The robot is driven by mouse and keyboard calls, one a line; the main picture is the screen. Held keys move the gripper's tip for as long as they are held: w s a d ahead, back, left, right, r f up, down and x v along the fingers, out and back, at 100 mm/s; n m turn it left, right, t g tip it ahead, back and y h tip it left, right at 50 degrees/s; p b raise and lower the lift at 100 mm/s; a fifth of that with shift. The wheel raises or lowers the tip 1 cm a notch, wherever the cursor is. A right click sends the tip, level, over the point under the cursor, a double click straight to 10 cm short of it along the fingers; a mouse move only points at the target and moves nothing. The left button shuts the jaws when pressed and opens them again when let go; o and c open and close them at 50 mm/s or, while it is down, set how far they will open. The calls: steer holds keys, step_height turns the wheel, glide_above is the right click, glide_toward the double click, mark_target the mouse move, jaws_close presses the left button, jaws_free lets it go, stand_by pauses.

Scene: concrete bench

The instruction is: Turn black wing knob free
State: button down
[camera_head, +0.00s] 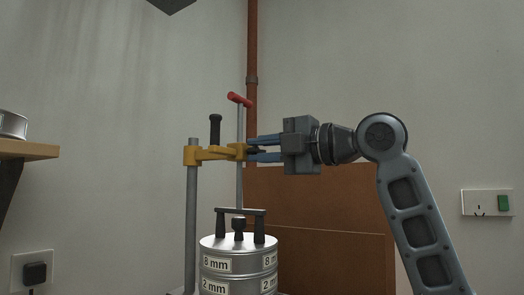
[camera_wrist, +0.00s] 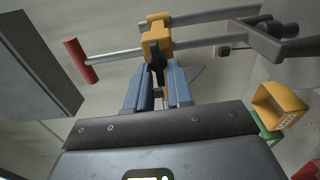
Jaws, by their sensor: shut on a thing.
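The black wing knob (camera_head: 256,151) sits on the right end of the yellow clamp arm (camera_head: 214,154), beside the threaded rod. My gripper (camera_head: 253,149) reaches in from the right, level, with its blue fingers shut on the knob, which they partly hide. In the wrist view the dark knob (camera_wrist: 157,66) shows between the fingertips (camera_wrist: 158,72), in front of the yellow clamp block (camera_wrist: 157,38). The rod carries a red cross handle (camera_head: 239,99) on top; below, a dark press bar (camera_head: 240,212) stands on a stack of metal sieves (camera_head: 216,264) labelled 8 mm and 2 mm.
A grey post (camera_head: 191,220) holds the clamp arm, which has an upright black handle (camera_head: 215,129). A brown board (camera_head: 320,200) and a rust-coloured pipe (camera_head: 252,50) are behind. A wooden shelf (camera_head: 30,149) is at left. A yellow bin (camera_wrist: 278,108) shows in the wrist view.

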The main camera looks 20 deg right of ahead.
steer(key=c, duration=1)
jaws_free()
steer(key=v, duration=0.8)
